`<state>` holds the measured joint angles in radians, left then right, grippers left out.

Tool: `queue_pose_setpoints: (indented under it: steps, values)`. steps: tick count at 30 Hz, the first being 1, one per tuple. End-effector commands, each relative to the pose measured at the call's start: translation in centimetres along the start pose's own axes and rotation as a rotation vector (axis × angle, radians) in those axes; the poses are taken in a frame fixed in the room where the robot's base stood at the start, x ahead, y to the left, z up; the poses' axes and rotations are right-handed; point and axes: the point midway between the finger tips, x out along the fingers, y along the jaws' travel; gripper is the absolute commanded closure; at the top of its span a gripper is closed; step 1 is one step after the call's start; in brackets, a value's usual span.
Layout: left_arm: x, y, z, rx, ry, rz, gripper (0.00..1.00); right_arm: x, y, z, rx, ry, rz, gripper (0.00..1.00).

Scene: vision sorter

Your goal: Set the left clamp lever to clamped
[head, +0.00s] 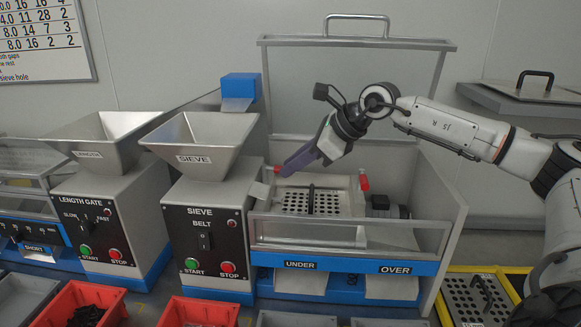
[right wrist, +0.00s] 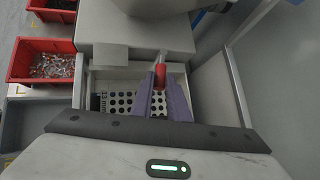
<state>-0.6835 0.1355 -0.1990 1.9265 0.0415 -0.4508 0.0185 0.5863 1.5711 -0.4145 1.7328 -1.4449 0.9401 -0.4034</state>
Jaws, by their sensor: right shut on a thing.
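The left clamp lever (head: 277,169) has a red grip at the left edge of the sieve screen (head: 295,208), inside the sieve machine. My right gripper (head: 288,170) reaches in from the upper right and its purple fingers are shut on this lever. In the right wrist view the red grip (right wrist: 160,74) lies between the fingertips (right wrist: 160,90). The fingers hide most of the lever in the head view, so I cannot tell its exact setting. The right clamp lever (head: 364,183), also red, stands at the screen's right edge. My left gripper is not in view.
The clear lid (head: 350,85) is raised behind my right gripper. The sieve hopper (head: 205,140) stands close on the left. The machine's side wall (head: 440,200) bounds the right. A spare perforated screen (head: 475,298) lies in a yellow frame at lower right.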

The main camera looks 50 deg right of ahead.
Motion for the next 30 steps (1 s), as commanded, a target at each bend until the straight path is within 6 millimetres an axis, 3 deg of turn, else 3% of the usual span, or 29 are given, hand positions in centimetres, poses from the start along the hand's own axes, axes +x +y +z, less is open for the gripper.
queue_pose_setpoints:
  steps: [12,28,29,30]
  values:
    - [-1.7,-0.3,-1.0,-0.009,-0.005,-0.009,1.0,0.1,-1.5,0.1,-0.137,-0.041,0.136,1.0]
    - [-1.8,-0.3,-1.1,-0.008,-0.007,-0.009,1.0,0.2,-1.7,0.0,-0.161,-0.045,0.152,1.0]
    - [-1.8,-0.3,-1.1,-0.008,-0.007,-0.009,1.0,0.2,-1.7,0.0,-0.161,-0.045,0.152,0.82]
    - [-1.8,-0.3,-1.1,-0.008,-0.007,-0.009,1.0,0.2,-1.7,0.0,-0.161,-0.045,0.152,0.75]
